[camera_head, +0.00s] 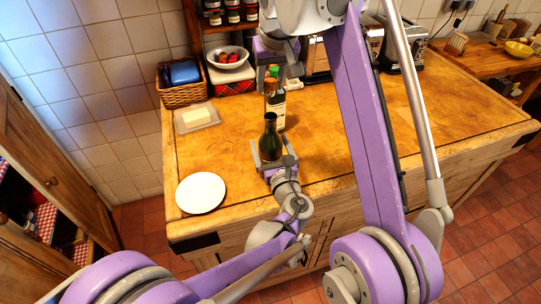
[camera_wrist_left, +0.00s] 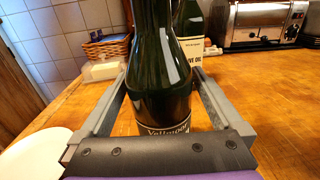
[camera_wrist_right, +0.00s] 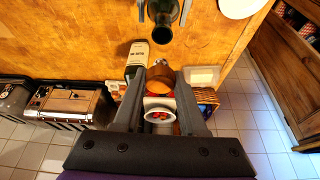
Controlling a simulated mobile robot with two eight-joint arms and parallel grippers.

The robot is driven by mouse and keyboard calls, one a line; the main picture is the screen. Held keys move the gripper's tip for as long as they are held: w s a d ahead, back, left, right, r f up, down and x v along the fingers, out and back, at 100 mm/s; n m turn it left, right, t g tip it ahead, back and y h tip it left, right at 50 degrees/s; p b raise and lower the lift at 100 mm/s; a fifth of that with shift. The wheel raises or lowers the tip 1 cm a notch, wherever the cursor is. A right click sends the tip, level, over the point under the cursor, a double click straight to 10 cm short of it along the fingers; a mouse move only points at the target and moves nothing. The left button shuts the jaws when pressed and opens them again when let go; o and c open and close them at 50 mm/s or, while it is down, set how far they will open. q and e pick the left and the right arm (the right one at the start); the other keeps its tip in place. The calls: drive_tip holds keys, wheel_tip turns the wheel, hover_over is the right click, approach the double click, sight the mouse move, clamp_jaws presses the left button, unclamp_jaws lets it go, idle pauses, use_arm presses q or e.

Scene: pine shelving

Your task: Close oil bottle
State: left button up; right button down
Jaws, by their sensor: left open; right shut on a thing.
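A dark green bottle (camera_head: 270,143) with an open mouth stands upright at the counter's front edge. Its label reads "Vellmoor" in the left wrist view (camera_wrist_left: 165,95). My left gripper (camera_head: 267,160) is open with its fingers on either side of this bottle. A second bottle (camera_head: 277,112), labelled olive oil (camera_wrist_left: 190,35), stands upright just behind it. My right gripper (camera_wrist_right: 160,85) is shut on a brown cork-like stopper (camera_wrist_right: 160,77), above and behind the green bottle's mouth (camera_wrist_right: 162,33). The olive oil bottle's neck is partly hidden by my right finger.
A white plate (camera_head: 201,193) lies front left, with a butter dish (camera_head: 195,118) behind it. A wicker basket (camera_head: 184,94) and a bowl of red fruit (camera_head: 228,63) stand behind. A toaster (camera_wrist_left: 264,22) is at the back. The wooden counter (camera_head: 330,125) is clear to the right.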

use_arm(q)
clamp_jaws()
use_arm(e)
hover_over(269, 117)
drive_tip(key=s, duration=0.1)
drive_tip(key=shift+d+f, duration=0.2)
drive_tip(key=shift+f, duration=2.3)
drive_tip(key=shift+f, duration=0.9)
drive_tip(key=shift+s+f, duration=0.1)
drive_tip(key=shift+f, duration=0.6)
drive_tip(key=shift+c, duration=1.9)
unclamp_jaws()
